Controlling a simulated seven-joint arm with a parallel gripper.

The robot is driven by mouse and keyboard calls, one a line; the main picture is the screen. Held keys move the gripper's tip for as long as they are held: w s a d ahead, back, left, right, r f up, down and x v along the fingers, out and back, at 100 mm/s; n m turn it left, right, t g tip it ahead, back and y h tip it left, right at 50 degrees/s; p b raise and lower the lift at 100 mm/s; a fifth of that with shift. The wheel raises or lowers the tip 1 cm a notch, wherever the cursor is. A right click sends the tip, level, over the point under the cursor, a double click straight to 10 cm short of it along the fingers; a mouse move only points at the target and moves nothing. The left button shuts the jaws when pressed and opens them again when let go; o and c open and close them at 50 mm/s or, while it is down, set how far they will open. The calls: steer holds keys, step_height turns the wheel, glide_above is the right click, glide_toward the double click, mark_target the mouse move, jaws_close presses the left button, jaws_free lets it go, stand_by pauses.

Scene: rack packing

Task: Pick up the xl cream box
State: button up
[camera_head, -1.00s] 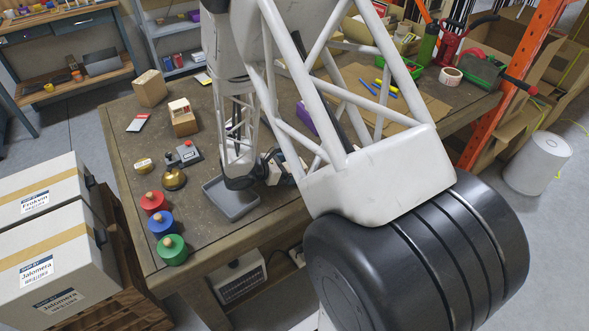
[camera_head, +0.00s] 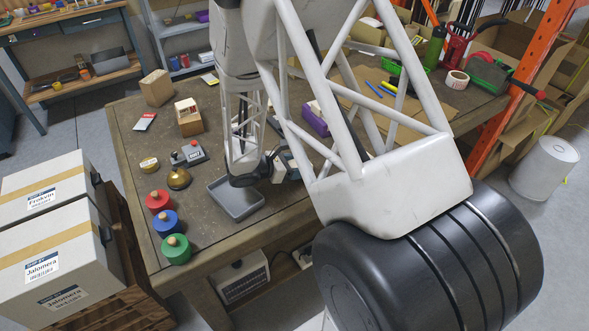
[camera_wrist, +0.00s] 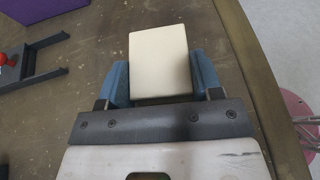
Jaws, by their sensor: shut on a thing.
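The cream box (camera_wrist: 158,58) is a plain, pale block with a smooth top in the wrist view. My gripper (camera_wrist: 161,84) is shut on it, with one blue finger against each side. The box reaches past the fingertips. In the head view my gripper (camera_head: 276,168) is low over the workbench, just right of the grey tray, and partly hidden by my arm. The box hardly shows there. I cannot tell whether it touches the bench top.
The grey tray (camera_head: 236,199) lies near the bench's front edge. Red (camera_head: 158,201), blue (camera_head: 166,223) and green (camera_head: 176,249) knobbed weights stand left of it. A purple box (camera_head: 314,120) lies behind my arm. Large white cartons (camera_head: 52,247) stand left of the bench.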

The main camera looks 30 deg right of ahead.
step_height(320, 180, up, 2)
steer(key=shift+r, duration=0.25)
steer(key=s+a, duration=0.2)
steer(key=s, duration=0.5)
steer(key=s+a+r, duration=0.1)
steer(key=s+a, duration=0.2)
steer(key=s, duration=0.5)
steer(key=shift+a, duration=0.3)
